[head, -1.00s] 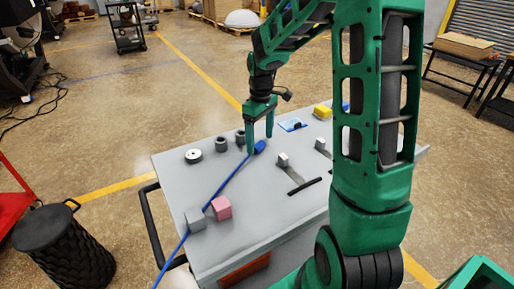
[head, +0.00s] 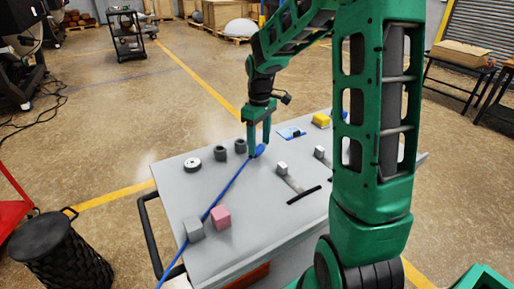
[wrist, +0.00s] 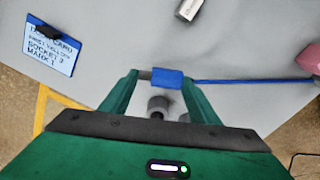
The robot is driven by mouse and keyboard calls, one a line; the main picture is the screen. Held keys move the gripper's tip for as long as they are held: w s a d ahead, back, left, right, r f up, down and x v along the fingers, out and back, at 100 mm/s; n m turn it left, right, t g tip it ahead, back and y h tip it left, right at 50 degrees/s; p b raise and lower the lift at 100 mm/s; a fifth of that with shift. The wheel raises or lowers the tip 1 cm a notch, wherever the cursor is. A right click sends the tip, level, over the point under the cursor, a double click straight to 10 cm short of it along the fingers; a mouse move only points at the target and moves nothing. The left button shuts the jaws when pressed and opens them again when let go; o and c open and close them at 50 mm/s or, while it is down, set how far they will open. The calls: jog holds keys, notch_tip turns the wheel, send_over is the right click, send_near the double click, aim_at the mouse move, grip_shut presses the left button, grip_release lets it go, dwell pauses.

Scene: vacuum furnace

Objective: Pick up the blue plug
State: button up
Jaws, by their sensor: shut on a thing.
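The blue plug (head: 259,151) is at the far part of the grey table, with its blue cable (head: 228,187) running toward the near left corner. My gripper (head: 260,153) points down over it, fingers on either side. In the wrist view, the plug (wrist: 168,78) sits between the fingertips of my gripper (wrist: 160,80), its grey tip at the left finger and its cable leaving past the right finger. The jaws are shut on it. I cannot tell whether it is clear of the tabletop.
A blue-edged written card (wrist: 52,48) lies nearby. A black basket (head: 62,255) stands left.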

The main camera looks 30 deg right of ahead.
jog(key=r, duration=0.1)
jog(key=a+r, duration=0.1)
jog(key=r, duration=0.1)
jog(key=shift+w, duration=0.15)
jog(key=w+a+r, duration=0.3)
jog(key=a+r, duration=0.3)
jog(key=a, duration=0.4)
jog(key=shift+a+r, duration=0.1)
